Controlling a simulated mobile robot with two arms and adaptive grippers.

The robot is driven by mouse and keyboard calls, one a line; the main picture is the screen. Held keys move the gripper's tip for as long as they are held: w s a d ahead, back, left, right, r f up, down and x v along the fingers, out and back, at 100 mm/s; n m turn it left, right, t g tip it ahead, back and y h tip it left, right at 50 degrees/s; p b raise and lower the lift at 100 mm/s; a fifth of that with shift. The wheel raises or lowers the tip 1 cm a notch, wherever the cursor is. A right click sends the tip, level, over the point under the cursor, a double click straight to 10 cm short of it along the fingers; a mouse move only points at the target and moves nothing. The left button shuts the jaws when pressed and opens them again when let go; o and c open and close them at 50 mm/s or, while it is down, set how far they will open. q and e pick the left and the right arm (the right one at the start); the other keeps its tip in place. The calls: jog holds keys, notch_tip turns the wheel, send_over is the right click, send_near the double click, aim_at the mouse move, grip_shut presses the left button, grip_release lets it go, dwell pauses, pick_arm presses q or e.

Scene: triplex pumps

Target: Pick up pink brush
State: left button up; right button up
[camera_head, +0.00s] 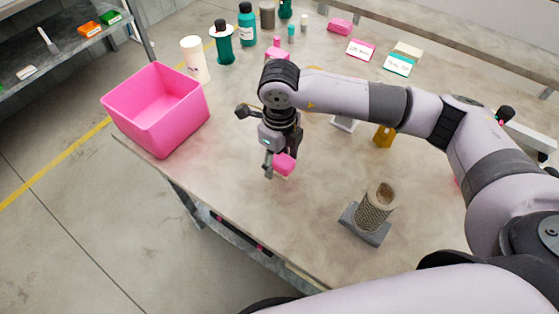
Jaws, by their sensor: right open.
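My right gripper (271,160) points down over the middle of the table, and its jaws are open. A small pink block-like thing (285,165), which may be the pink brush, shows right at its fingertips. The gripper hides part of it, and I cannot tell whether it lies between the fingers or just behind them. Another pink brush-like block (340,25) lies at the back of the table. My left gripper is not in view.
A pink bin (157,108) stands at the table's left edge. Bottles, including a teal one (247,27), and a white cup (195,60) stand at the back left. A mesh cylinder (374,208) on a grey base (364,226) stands front right. Label cards (361,49) lie behind my arm.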

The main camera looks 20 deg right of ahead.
aim_at(280, 158)
jog(key=shift+c, duration=0.2)
jog(key=c, duration=1.2)
jog(key=shift+r, duration=0.2)
notch_tip(280, 158, up, 20)
jog(key=shift+f+b, duration=0.15)
jog(key=shift+b, duration=0.4)
jog(key=o, duration=0.6)
jog(key=c, duration=0.5)
